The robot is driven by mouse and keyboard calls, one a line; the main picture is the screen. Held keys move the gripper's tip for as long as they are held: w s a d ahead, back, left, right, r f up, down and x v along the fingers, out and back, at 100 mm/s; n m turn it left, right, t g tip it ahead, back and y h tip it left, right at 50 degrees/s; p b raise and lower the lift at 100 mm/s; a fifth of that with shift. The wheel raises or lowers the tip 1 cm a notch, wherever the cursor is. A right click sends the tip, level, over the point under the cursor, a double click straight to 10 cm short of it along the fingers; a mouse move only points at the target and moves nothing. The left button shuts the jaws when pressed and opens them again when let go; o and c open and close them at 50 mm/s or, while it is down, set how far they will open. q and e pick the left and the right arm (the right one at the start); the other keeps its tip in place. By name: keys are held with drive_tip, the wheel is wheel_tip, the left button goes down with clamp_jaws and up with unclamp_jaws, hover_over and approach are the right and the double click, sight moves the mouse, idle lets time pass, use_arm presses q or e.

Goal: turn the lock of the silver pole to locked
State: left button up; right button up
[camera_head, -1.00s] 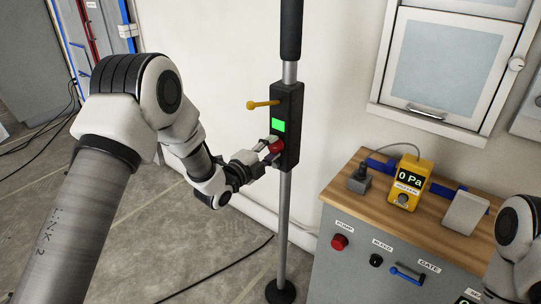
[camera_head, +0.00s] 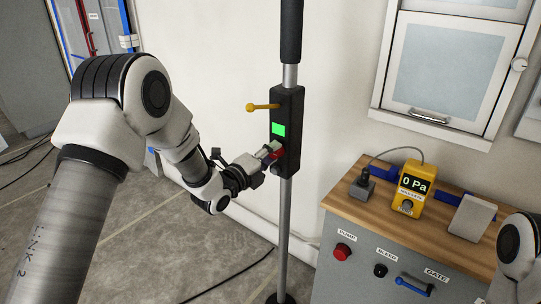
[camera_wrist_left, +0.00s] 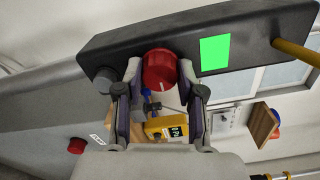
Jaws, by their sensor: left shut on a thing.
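The silver pole (camera_head: 284,215) stands upright in front of the wall, with a black lock box (camera_head: 291,110) on it. The box carries a green indicator (camera_head: 278,128), a yellow lever (camera_head: 262,106) and a red knob (camera_head: 279,154). In the left wrist view the red knob (camera_wrist_left: 159,69) has a white mark and sits between the fingers, below the green indicator's side of the box. My left gripper (camera_head: 272,151) is shut on the red knob, partly hiding it in the head view. My right gripper is outside the views; only part of my right arm shows at the right edge.
A cabinet with a wooden top (camera_head: 375,203) stands right of the pole. It bears a yellow gauge (camera_head: 411,188) reading 0 Pa and carries a red pump button (camera_head: 342,251) and a blue gate handle (camera_head: 412,285). A window cabinet (camera_head: 440,70) hangs behind.

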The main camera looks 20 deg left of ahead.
use_arm(q)
drive_tip(key=o, duration=1.1)
drive_tip(key=shift+o, duration=0.2)
drive_tip(key=shift+a, duration=0.1)
drive_tip(key=v, duration=1.2)
